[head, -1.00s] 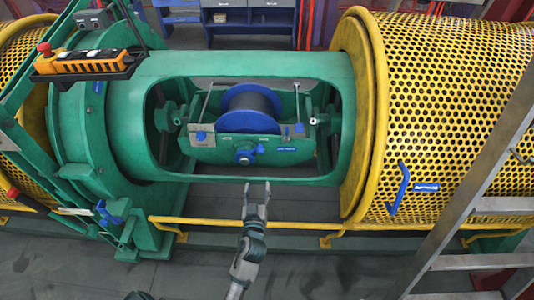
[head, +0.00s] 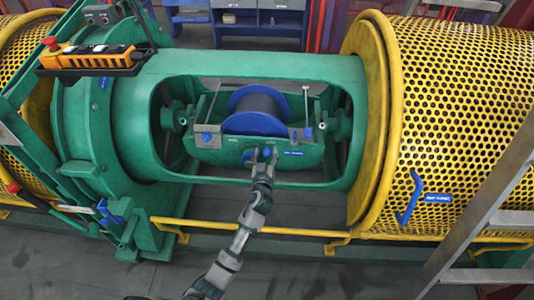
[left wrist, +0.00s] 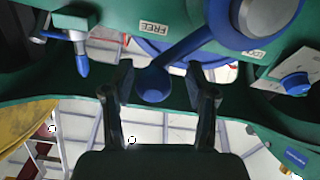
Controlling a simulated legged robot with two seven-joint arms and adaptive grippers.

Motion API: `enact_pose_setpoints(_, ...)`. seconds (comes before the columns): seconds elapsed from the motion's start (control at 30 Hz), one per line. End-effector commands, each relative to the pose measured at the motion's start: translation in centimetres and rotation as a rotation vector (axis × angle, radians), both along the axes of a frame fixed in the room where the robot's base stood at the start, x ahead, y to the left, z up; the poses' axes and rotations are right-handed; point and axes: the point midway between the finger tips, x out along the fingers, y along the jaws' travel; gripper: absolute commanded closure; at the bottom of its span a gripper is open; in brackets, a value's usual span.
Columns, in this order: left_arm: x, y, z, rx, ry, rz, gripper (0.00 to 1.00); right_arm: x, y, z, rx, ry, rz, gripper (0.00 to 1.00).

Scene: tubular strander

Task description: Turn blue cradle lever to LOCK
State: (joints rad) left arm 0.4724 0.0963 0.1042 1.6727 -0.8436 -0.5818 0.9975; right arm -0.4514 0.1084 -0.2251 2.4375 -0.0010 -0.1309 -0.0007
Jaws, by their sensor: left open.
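The green cradle (head: 205,155) sits in the opening of the green tube and carries a blue-flanged reel (head: 257,122). The blue cradle lever (head: 247,155) is on the cradle's front face, partly hidden by my gripper. My left gripper (head: 263,157) is open at that face. In the left wrist view the lever (left wrist: 186,55) runs from its hub at upper right to a round knob, which lies between the open fingers (left wrist: 162,75), closer to the left finger. Whether they touch is unclear. A FREE label (left wrist: 154,27) and a partly covered LOCK label (left wrist: 256,52) show there.
The green tube's lower rim (head: 215,181) and a yellow rail (head: 250,230) lie beneath my left arm. A yellow perforated guard (head: 460,110) and a ladder (head: 480,220) stand at right. An orange control box (head: 90,60) hangs at upper left.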

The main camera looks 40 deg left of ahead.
Motion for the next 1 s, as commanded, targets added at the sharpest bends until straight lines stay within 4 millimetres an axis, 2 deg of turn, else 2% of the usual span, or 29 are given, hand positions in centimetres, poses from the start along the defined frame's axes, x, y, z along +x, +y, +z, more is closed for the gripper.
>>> enact_pose_setpoints(0.3,0.31,0.05,0.13,0.001,-0.001,-0.001,0.42,0.14,-0.01,0.07,0.002,-0.009,0.001,0.60)
enact_pose_setpoints(0.37,0.31,0.13,0.07,-0.001,-0.001,-0.001,0.55,0.20,0.02,0.06,0.002,-0.009,0.000,0.60)
enact_pose_setpoints(0.53,0.36,0.12,0.03,-0.002,-0.001,-0.002,0.97,0.21,0.01,0.06,0.002,-0.009,0.000,0.60)
enact_pose_setpoints(0.57,0.37,0.12,0.03,-0.002,-0.002,-0.003,1.00,0.21,0.00,0.06,0.002,-0.009,0.000,0.60)
enact_pose_setpoints(1.0,0.26,0.50,0.40,-0.053,-0.032,-0.002,1.00,0.22,0.01,-0.01,0.000,0.006,-0.001,0.60)
